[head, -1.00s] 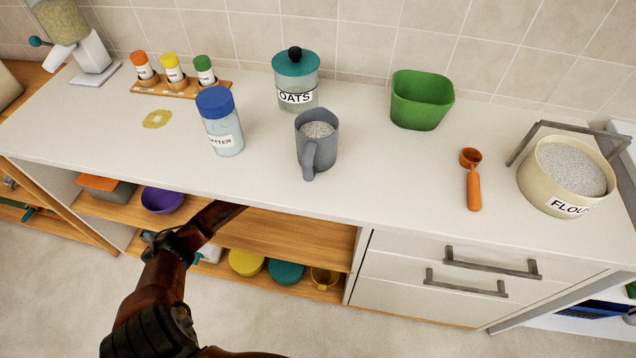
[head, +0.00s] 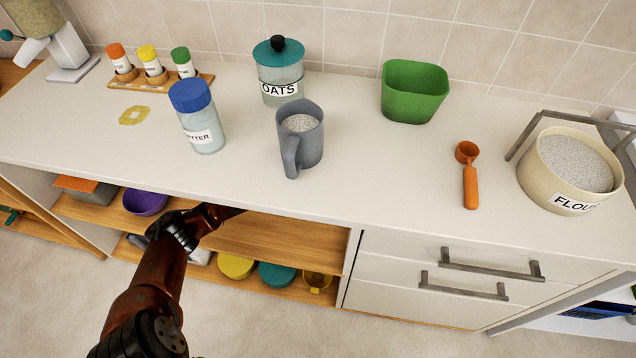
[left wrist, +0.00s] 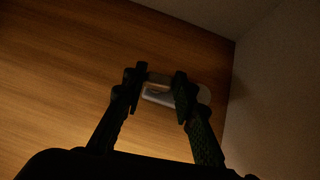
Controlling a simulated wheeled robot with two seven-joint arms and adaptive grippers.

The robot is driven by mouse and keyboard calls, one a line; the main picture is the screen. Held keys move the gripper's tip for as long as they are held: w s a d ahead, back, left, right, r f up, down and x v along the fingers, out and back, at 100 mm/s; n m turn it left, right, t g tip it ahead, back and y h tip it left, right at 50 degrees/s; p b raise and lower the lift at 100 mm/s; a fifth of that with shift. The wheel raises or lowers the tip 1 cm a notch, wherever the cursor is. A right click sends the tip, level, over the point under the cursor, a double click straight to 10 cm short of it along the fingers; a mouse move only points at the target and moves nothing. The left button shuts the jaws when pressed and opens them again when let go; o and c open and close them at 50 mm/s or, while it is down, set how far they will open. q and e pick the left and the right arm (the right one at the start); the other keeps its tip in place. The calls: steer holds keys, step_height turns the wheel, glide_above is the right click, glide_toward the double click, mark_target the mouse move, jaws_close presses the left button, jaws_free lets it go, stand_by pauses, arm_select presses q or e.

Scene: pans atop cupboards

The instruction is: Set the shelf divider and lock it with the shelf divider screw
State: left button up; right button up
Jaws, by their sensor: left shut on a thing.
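My left gripper (left wrist: 158,85) is inside the shelf space under the counter. Its two dark fingers are closed on a small pale grey, metallic-looking piece (left wrist: 160,98), which looks like the shelf divider screw, though the picture is dark. The piece sits against or just in front of a wooden panel, close to a pale wall at the right; contact cannot be told. In the head view my left arm reaches under the counter edge, and the fingertips and held piece are hidden. I cannot pick out the shelf divider for certain. My right gripper is not in view.
The upper wooden shelf (head: 290,243) is mostly clear, with a purple bowl (head: 145,202) at its left. Yellow and teal round items (head: 237,266) stand below. The white counter (head: 380,180) above holds a grey jug (head: 300,140), jars and a green container (head: 413,92).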

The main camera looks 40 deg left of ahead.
arm_select(q)
steer(key=shift+s+d+f, duration=0.1)
steer(key=shift+s+f, duration=0.05)
steer(key=shift+f, duration=0.1)
steer(key=o, duration=0.9)
steer(key=shift+c, duration=0.2)
steer(key=shift+o, duration=1.3)
steer(key=shift+r, duration=0.15)
steer(key=shift+r, duration=0.1)
